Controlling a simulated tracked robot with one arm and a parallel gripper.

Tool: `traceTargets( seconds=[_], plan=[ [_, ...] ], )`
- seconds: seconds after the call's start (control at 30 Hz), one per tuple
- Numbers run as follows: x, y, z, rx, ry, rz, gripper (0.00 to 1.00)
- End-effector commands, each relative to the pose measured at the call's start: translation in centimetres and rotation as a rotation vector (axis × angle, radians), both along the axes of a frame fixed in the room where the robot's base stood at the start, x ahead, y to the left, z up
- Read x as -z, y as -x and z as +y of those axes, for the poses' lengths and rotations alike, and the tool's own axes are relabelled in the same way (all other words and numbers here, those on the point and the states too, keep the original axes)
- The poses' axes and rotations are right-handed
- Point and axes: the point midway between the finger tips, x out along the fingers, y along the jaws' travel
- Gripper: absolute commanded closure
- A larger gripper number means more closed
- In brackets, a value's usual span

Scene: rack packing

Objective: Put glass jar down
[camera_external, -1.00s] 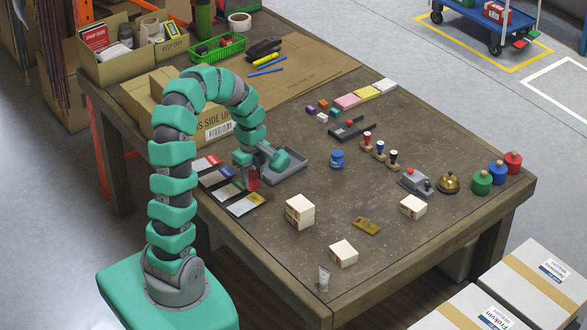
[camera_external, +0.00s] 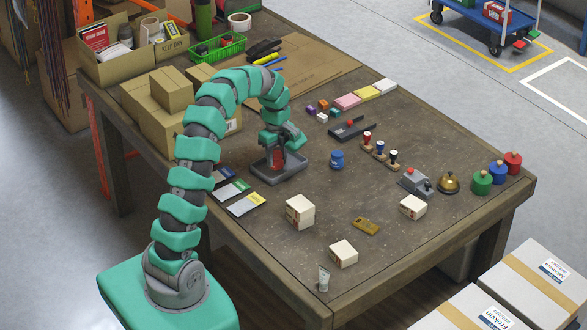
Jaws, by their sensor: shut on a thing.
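The glass jar (camera_external: 276,160) shows as a small reddish thing at my gripper (camera_external: 282,153). My gripper is shut on it, pointing down over the grey tray (camera_external: 297,166) on the left part of the table. The fingers and arm hide much of the jar. I cannot tell whether its bottom touches the tray floor or hangs just above it.
Colour cards (camera_external: 237,193) lie left of the tray on the wooden table (camera_external: 330,220). White boxes (camera_external: 300,212) stand in front. Cardboard boxes (camera_external: 172,92) are behind my arm. The table between tray and white boxes is clear.

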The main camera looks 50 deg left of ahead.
Motion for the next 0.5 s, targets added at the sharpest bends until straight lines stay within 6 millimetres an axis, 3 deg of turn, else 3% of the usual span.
traceTargets(
  seconds=[0.33,0.5],
  plan=[
    [0.2,-1.6,0.7,0.001,0.0,-0.001,0.85],
    [2.7,-1.5,0.7,0.0,0.001,0.003,0.85]
  ],
)
